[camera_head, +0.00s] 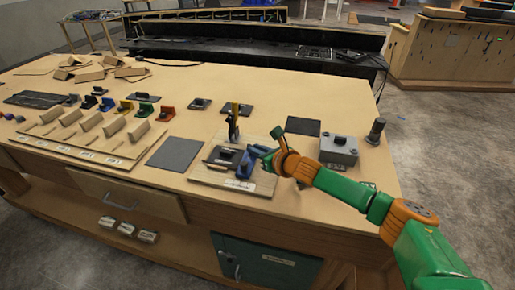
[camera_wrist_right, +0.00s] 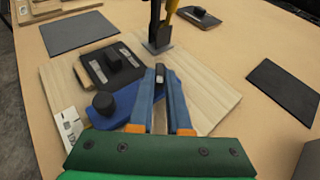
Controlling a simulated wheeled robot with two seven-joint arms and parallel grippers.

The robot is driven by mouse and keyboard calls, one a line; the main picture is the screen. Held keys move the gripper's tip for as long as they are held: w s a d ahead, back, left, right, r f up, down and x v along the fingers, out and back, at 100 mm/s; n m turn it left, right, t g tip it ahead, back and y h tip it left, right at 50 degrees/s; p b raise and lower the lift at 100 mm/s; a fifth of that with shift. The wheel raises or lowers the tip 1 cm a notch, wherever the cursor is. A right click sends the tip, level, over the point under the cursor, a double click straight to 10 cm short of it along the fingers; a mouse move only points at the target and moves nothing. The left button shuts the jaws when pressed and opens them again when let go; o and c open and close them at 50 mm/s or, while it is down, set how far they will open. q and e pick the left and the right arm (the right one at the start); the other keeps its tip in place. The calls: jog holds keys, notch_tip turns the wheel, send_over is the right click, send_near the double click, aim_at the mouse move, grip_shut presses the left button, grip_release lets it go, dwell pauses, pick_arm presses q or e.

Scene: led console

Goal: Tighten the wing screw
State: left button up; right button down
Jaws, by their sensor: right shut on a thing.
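My right gripper (camera_head: 257,152) reaches in from the right over a light wooden board (camera_head: 210,180) on the table. In the right wrist view its two blue fingers (camera_wrist_right: 160,78) are nearly together, shut on a small grey piece that looks like the wing screw (camera_wrist_right: 160,74). The fingers hide most of it, so I cannot tell how far in it sits. A blue part (camera_wrist_right: 126,100) with a black knob (camera_wrist_right: 103,103) lies just left of the fingers. A black plate (camera_wrist_right: 92,72) with its own knob lies beyond it. My left gripper is not in view.
An upright toggle clamp (camera_head: 233,120) with a yellow part stands at the board's back. A grey box (camera_head: 339,151) and a dark cylinder (camera_head: 376,131) stand to the right. A grey mat (camera_head: 175,154) lies left of the board, with a slotted wooden rack (camera_head: 80,138) farther left.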

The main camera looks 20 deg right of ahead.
jog(key=shift+a+r+m+h+p, duration=0.2)
jog(key=shift+a+m+h+p, duration=0.1)
jog(key=shift+m+h+p, duration=0.3)
jog(key=shift+a+m+h+p, duration=0.2)
jog(key=shift+m+h+p, duration=0.15)
jog(key=shift+m+h, duration=0.7)
jog(key=m+h, duration=0.2)
jog(key=h, duration=0.1)
jog(key=shift+a+f, duration=0.15)
jog(key=shift+a, duration=0.15)
jog(key=m+h, duration=0.2)
jog(key=h, duration=0.1)
jog(key=shift+w+a+f+m+g+b, duration=0.1)
jog(key=shift+a+m+g+b, duration=0.15)
jog(key=shift+g+b, duration=0.15)
jog(key=shift+w+a+m+g+h+b, duration=0.15)
jog(key=shift+m+g+h+b, duration=0.45)
jog(key=shift+m+h+b, duration=0.35)
jog(key=c, duration=0.9)
grip_release()
jog(key=shift+o, duration=0.2)
jog(key=shift+w, duration=0.1)
